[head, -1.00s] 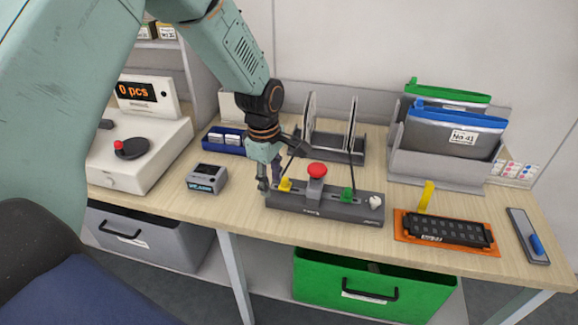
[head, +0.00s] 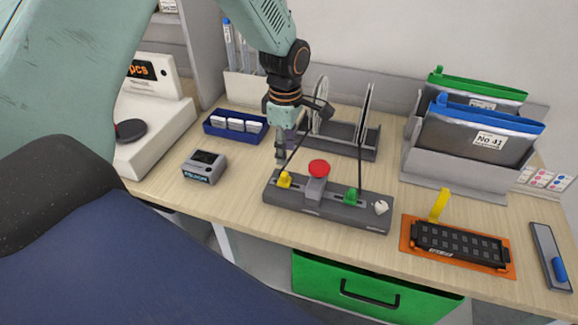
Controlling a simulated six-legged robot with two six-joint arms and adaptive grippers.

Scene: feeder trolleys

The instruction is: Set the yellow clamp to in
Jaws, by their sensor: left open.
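A dark grey control box (head: 330,206) lies on the wooden bench. On its left end is a small yellow piece (head: 285,180), with a thin dark rod slanting up beside it. A taller yellow tab (head: 438,205) stands upright at the back edge of an orange plate (head: 405,236) that carries a black slotted block (head: 460,243). I cannot tell from the picture which of the two is the clamp. My left gripper (head: 286,150) is open and empty, pointing down above and just behind the yellow piece, apart from it. My right gripper is not in view.
The box also has a red button (head: 319,168), a green piece (head: 352,195) and a white knob (head: 381,207). A grey rack (head: 345,150) stands behind it. A small grey device (head: 204,167) and a blue tray (head: 236,138) lie left. A grey pouch holder (head: 425,170) stands right.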

